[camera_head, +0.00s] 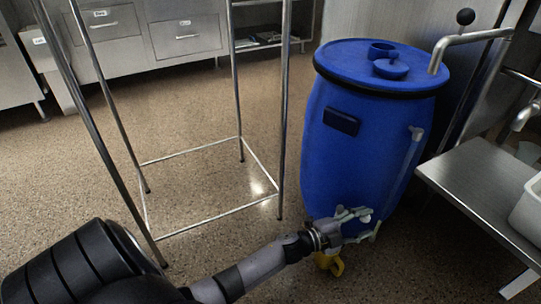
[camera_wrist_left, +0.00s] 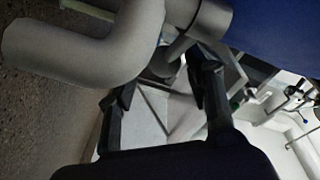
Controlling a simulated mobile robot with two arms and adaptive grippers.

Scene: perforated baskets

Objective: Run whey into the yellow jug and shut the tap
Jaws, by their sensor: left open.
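A blue barrel (camera_head: 355,165) stands on the floor at the right of the head view, and its side fills the upper right of the left wrist view (camera_wrist_left: 285,25). A pale grey tap (camera_head: 375,234) sits low on its front. In the wrist view the tap's thick bent spout (camera_wrist_left: 85,50) is close, at the upper left. The yellow jug (camera_head: 337,268) is below the tap, partly hidden by my left arm. My left gripper (camera_head: 352,214) is at the tap. In the wrist view its fingers (camera_wrist_left: 165,88) are apart, close to a grey tap stem; contact cannot be told.
A thin metal frame (camera_head: 210,205) stands left of the barrel. A steel table (camera_head: 480,175) with a white basin (camera_head: 530,208) is at the right. Drawer cabinets (camera_head: 185,38) line the back.

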